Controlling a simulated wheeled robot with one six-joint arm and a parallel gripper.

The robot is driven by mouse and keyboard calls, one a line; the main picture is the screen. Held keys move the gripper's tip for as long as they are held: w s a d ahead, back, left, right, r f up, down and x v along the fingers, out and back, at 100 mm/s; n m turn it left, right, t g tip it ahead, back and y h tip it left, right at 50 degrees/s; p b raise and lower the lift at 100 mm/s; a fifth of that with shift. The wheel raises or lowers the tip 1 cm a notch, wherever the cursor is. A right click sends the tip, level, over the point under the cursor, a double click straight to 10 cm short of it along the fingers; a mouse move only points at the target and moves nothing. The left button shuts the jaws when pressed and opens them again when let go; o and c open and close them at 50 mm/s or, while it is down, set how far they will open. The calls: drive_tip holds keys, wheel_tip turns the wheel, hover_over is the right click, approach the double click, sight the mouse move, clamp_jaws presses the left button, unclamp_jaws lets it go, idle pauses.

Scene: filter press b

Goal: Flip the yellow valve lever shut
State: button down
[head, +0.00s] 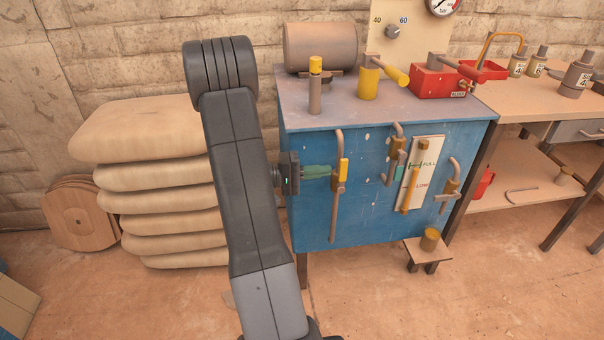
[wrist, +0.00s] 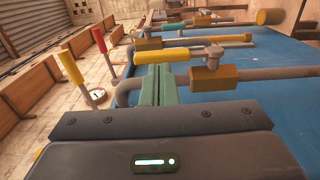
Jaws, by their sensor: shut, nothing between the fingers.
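The yellow valve lever (head: 343,170) is on the leftmost pipe on the front of the blue cabinet (head: 310,215). It lies along the pipe, above its brown valve body (head: 339,187). In the wrist view the lever (wrist: 162,55) runs left from its pivot, with the brown valve body (wrist: 215,78) below that. My gripper (head: 328,171) is shut and empty, its green fingers pointing right at the lever. In the wrist view the green fingertips (wrist: 160,70) are right beside the lever; I cannot tell whether they touch it.
Further right on the front are a second piped valve (head: 397,155), a white gauge panel (head: 429,155) and a third valve (head: 452,186). Valves and a tank (head: 320,47) stand on top. Stacked sacks (head: 150,175) are left of my arm. A small stool (head: 422,253) stands low at right.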

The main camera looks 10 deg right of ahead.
drive_tip(key=shift+d, duration=0.95)
